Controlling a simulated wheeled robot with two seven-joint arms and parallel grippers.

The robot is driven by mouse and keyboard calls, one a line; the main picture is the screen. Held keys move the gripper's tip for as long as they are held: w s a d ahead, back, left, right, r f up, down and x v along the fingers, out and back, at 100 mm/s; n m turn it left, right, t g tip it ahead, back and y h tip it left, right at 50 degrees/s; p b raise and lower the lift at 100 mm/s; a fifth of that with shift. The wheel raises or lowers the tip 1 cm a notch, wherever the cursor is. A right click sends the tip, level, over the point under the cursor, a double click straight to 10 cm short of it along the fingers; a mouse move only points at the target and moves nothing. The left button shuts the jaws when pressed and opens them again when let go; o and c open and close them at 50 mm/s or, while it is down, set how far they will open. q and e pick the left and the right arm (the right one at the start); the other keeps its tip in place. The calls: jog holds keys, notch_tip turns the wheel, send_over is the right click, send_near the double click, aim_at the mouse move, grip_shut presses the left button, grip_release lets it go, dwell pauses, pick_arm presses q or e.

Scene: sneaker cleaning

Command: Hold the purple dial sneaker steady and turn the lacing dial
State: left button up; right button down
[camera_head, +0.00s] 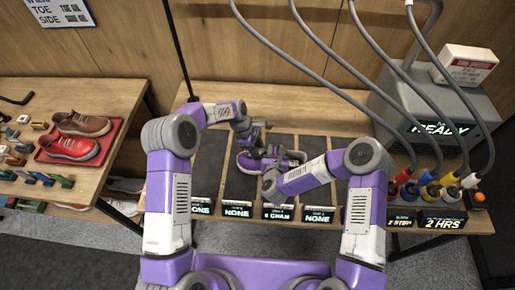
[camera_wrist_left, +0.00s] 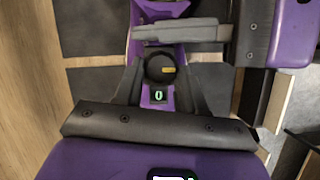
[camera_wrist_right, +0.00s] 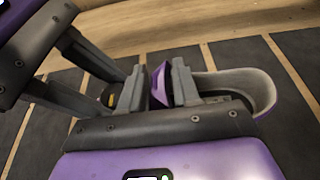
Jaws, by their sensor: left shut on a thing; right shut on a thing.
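The purple dial sneaker (camera_head: 244,164) lies on a dark mat at the middle of the bench, partly hidden by my grippers; its grey-lined collar (camera_wrist_right: 262,90) shows in the right wrist view. The round black lacing dial (camera_wrist_left: 160,68) has a yellow mark, and a small green "0" display (camera_wrist_left: 158,96) is beside it. My left gripper (camera_wrist_left: 162,76) is shut on the dial, one finger on each side. My right gripper (camera_wrist_right: 158,86) is shut on a purple upper part of the sneaker, close to the left gripper.
Dark mats with label displays (camera_head: 237,209) line the bench. A grey machine (camera_head: 440,118) with hanging hoses and coloured plugs stands at right. A side table at left holds a red tray (camera_head: 88,157) with red and brown shoes. Mats beside the sneaker are bare.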

pick_arm(q)
jog(key=shift+m, duration=0.3)
jog(key=m+g, duration=0.1)
jog(key=m, duration=0.2)
jog(key=shift+w+y, duration=0.15)
jog(key=shift+y, duration=0.15)
jog(key=shift+w+d+m+g+y, duration=0.15)
jog(key=shift+m+g, duration=0.25)
jog(key=shift+m, duration=0.6)
jog(key=shift+d+m+g+y, duration=0.1)
jog(key=shift+m+g+y, duration=0.25)
jog(key=shift+m, duration=0.65)
jog(key=o, duration=1.1)
jog(key=shift+a, duration=0.1)
jog(key=shift+w+r, duration=0.1)
